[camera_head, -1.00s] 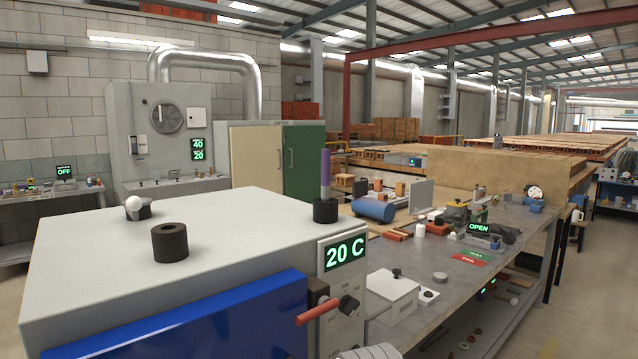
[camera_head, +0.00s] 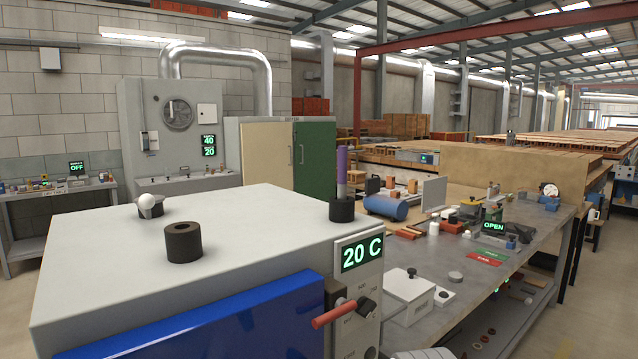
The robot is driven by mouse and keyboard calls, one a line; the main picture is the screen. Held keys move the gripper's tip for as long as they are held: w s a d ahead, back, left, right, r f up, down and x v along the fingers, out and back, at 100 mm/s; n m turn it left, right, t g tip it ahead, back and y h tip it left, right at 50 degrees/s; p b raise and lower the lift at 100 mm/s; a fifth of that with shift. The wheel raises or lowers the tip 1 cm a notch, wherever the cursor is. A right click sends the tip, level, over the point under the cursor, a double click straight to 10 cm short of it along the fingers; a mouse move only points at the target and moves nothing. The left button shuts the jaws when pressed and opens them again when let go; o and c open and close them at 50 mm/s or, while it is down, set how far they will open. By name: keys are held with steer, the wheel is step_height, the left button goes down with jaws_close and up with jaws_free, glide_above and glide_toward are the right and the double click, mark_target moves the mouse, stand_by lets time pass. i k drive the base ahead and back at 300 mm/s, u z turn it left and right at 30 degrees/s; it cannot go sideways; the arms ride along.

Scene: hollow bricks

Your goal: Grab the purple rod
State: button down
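The purple rod (camera_head: 341,165) stands upright in a black round holder (camera_head: 342,210) at the right rear corner of a large white-topped machine (camera_head: 240,238). Its lower part looks grey, and its foot is hidden inside the holder.
A black hollow cylinder (camera_head: 184,243) and a white ball on a black holder (camera_head: 150,205) share the machine top. A red-handled lever (camera_head: 342,313) sticks out in front below the 20 C display (camera_head: 362,253). A cluttered grey workbench (camera_head: 470,270) stands to the right.

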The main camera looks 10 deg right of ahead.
mark_target(342, 150)
steer(key=u, duration=2.8)
steer(key=k, duration=1.6)
steer(key=z, duration=1.7)
steer(key=i, duration=1)
